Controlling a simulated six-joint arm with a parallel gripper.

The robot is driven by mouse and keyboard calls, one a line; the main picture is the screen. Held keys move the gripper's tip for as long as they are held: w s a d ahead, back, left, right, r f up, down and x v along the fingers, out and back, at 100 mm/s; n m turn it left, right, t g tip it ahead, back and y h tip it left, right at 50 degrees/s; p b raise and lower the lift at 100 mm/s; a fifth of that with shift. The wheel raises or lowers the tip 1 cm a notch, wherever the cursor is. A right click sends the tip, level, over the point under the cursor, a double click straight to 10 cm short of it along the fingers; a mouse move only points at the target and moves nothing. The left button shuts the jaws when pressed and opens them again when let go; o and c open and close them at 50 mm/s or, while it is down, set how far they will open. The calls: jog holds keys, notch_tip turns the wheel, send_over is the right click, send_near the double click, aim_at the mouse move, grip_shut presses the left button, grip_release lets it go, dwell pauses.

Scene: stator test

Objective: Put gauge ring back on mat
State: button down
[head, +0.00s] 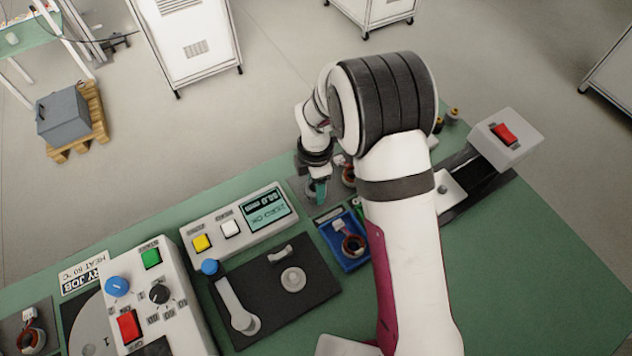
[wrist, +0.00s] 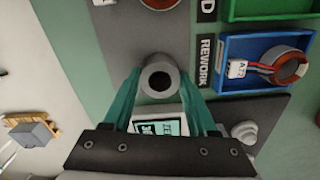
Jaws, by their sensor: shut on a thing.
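My gripper (wrist: 160,88) has its teal fingers closed on a grey gauge ring (wrist: 160,64), one finger on each side. The ring's dark bore faces the wrist camera. A dark grey mat (wrist: 118,32) lies behind the ring in the wrist view. In the head view my gripper (head: 318,190) points down over this mat (head: 326,208), beyond the display unit. The ring is small there and partly hidden by the fingers. I cannot tell whether the ring touches the mat.
A blue REWORK tray (wrist: 226,62) holds a copper-wound stator (wrist: 290,66). A green tray (wrist: 265,8) is beside it. Another stator (head: 348,174) is close to my gripper. The display unit (head: 235,226) and a black fixture plate (head: 315,270) stand nearer. Bare green table lies at right.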

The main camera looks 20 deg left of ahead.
jog(key=shift+f, duration=0.1)
jog(key=shift+c, duration=1)
grip_release()
